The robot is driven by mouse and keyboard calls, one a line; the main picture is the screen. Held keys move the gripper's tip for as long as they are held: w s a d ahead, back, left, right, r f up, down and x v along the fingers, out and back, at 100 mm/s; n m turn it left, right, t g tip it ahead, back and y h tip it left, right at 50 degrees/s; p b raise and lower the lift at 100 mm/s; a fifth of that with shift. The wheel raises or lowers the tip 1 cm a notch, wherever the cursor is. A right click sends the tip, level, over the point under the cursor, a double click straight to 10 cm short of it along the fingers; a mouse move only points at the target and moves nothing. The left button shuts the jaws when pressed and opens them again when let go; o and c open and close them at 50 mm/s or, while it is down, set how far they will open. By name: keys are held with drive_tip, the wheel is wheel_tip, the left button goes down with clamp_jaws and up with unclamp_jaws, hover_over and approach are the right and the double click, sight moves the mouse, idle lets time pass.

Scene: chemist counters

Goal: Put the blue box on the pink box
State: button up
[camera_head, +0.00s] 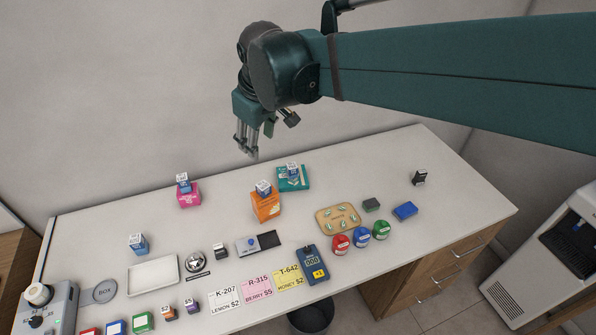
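A pink box (189,198) stands at the back left of the counter, and a small blue-and-white box (183,182) appears to rest on top of it. Similar small blue boxes sit on an orange box (266,207) and on a teal box (293,182). Another blue box (138,243) stands on the counter at the left, near a white tray. My gripper (247,152) hangs fingers down above the back of the counter, right of the pink box and apart from all boxes. No held object shows; its finger opening is unclear from this angle.
The white tray (153,275), a bell (196,262) and price cards (257,287) lie along the front. A tan tray (339,218), red, blue and green containers (361,236) and a card terminal (313,267) stand centre right. The counter (110,214) is clear around the pink box's left.

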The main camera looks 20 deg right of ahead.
drive_tip(key=s+d+f+m+t, duration=0.1)
drive_tip(key=s+d+f+m, duration=0.2)
drive_tip(key=s, duration=0.6)
drive_tip(key=s+d+f+m+t, duration=0.1)
drive_tip(key=s+d+f+m, duration=0.2)
drive_tip(key=s, duration=0.6)
drive_tip(key=shift+s+d+t, duration=0.2)
drive_tip(key=shift+d+t, duration=0.2)
drive_tip(key=shift+d, duration=0.45)
drive_tip(key=shift+f, duration=0.1)
